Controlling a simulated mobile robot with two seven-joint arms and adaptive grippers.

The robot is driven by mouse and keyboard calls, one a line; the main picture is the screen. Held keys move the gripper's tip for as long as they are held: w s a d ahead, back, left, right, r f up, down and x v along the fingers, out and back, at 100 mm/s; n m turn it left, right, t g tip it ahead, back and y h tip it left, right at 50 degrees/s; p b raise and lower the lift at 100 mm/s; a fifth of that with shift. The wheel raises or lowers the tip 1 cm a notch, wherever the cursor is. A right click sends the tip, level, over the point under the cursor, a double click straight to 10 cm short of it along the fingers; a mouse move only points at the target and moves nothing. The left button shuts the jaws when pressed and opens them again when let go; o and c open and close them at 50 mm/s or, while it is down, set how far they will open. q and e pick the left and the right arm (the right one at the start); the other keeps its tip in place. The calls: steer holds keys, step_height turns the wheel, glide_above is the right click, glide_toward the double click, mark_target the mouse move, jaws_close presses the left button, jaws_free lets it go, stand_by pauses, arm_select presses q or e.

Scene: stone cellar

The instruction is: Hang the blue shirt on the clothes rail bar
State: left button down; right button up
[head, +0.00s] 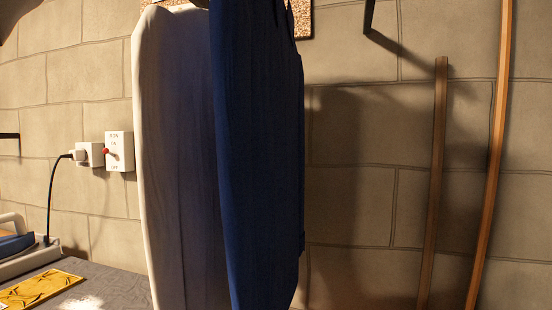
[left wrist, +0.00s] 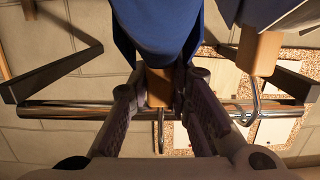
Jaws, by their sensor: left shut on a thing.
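The blue shirt (head: 258,150) hangs upright in the middle of the head view; its top is cut off. In the left wrist view the blue shirt (left wrist: 158,30) is on a wooden hanger (left wrist: 158,88). My left gripper (left wrist: 166,82) is shut on this hanger, with one finger on each side. The chrome clothes rail bar (left wrist: 70,109) runs across behind the fingers. The hanger's metal hook (left wrist: 160,138) shows at the bar; I cannot tell whether it rests on it. My right gripper is in neither view.
A white shirt (head: 178,160) hangs close left of the blue one. A second wooden hanger (left wrist: 262,52) has its hook at the bar. Dark brackets (left wrist: 58,72) flank the bar.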

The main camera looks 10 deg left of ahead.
arm_select(q)
steer(key=shift+s+r, duration=0.25)
steer(key=shift+s+f, duration=0.1)
steer(key=shift+s, duration=0.8)
steer(key=shift+s, duration=2)
steer(key=s, duration=1.4)
steer(key=shift+a, duration=0.3)
steer(key=shift+w, duration=0.1)
